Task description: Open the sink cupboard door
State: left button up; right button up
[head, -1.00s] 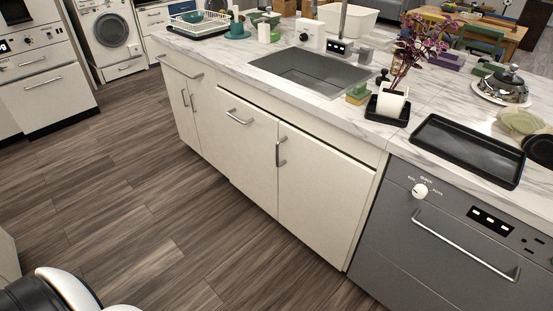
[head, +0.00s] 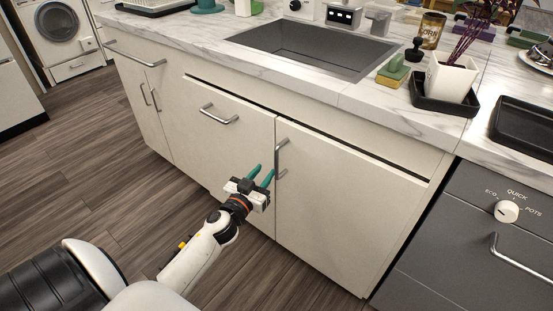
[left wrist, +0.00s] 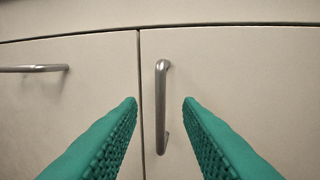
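The sink cupboard has a right door (head: 340,215) below the sink (head: 312,48), with a vertical metal handle (head: 279,159) at its left edge. To its left is a panel (head: 225,140) with a horizontal handle (head: 219,114). Both look shut. My left gripper (head: 261,173) has teal fingers and is open in front of the vertical handle. In the left wrist view, the vertical handle (left wrist: 161,105) stands between the two open fingers (left wrist: 160,100), without visible contact. My right gripper is not in view.
A grey dishwasher (head: 450,240) stands to the right of the cupboard. The marble counter (head: 370,100) overhangs above, holding a plant pot (head: 451,78) and a sponge (head: 392,70). The wooden floor (head: 100,210) in front is clear.

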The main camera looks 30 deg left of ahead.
aim_at(276, 158)
pick_arm(q)
jog(key=w, duration=0.7)
jog(key=shift+w+a, duration=0.25)
jog(key=shift+a, duration=0.15)
jog(key=shift+w+a, duration=0.1)
jog(key=shift+w, duration=0.4)
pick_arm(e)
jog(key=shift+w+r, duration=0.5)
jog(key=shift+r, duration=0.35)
pick_arm(q)
grip_shut()
